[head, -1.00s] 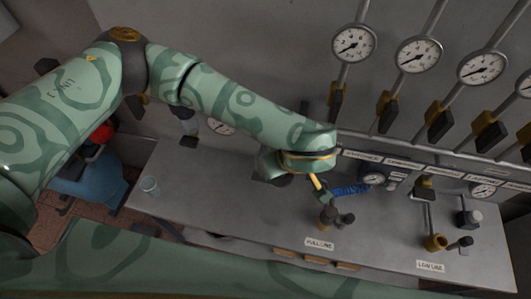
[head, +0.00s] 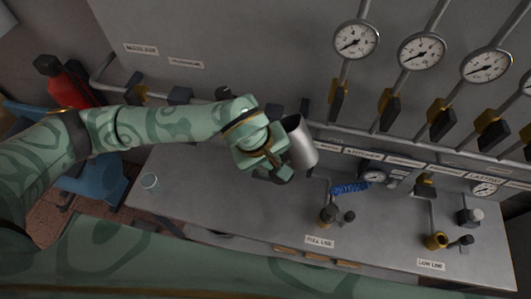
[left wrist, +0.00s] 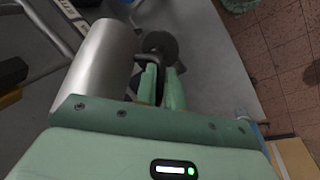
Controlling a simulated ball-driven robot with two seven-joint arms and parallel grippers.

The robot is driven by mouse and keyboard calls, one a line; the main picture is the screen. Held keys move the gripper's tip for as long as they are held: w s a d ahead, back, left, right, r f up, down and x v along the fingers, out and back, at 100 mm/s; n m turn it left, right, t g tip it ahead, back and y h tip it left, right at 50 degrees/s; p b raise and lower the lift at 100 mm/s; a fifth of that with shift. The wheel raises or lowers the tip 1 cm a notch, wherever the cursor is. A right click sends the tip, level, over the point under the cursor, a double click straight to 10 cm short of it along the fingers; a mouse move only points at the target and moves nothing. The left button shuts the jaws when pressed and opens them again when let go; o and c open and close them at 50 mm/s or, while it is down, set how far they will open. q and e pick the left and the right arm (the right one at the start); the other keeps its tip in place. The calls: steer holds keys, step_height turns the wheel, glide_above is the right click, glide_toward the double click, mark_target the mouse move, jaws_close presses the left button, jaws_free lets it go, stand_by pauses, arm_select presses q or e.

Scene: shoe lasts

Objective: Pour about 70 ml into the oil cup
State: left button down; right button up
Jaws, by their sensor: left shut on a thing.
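My left gripper (head: 268,158) is shut on a metal jug (head: 301,144), a plain grey cylinder, and holds it above the bench, leaning in the head view. The jug (left wrist: 98,68) also fills the upper left of the left wrist view, with the green fingers (left wrist: 160,86) at its dark handle. Its contents are hidden. My right gripper is not in view.
The grey bench (head: 215,195) is bare between cup and jug. Gauges (head: 356,40), pipes and valves line the back wall. A blue coil (head: 350,188) and a valve (head: 328,215) stand right of the gripper. A red cylinder (head: 72,85) stands beyond the left end.

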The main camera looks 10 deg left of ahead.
arm_select(q)
step_height(320, 180, down, 3)
steer(key=h+b, duration=0.3)
steer(key=b, duration=0.2)
steer(key=g+h+b, duration=0.1)
steer(key=h+b, duration=0.3)
steer(key=shift+a+f+n+b, duration=0.15)
steer(key=shift+n+b, duration=0.2)
steer(key=shift+n, duration=0.05)
steer(key=shift+r+g+h+b, duration=0.25)
steer(key=shift+g+h+b, duration=0.1)
steer(key=shift+h, duration=0.45)
steer(key=shift+s+d+f+h+b, duration=0.15)
steer(key=shift+s+d+h+b, duration=0.2)
steer(key=shift+b, duration=0.8)
steer(key=shift+d+f+h+b, duration=0.15)
steer(key=shift+d+h+b, duration=0.15)
steer(key=shift+b, duration=0.2)
steer(key=shift+f+h+b, duration=0.3)
steer(key=shift+h+b, duration=0.15)
steer(key=shift+b, duration=1.3)
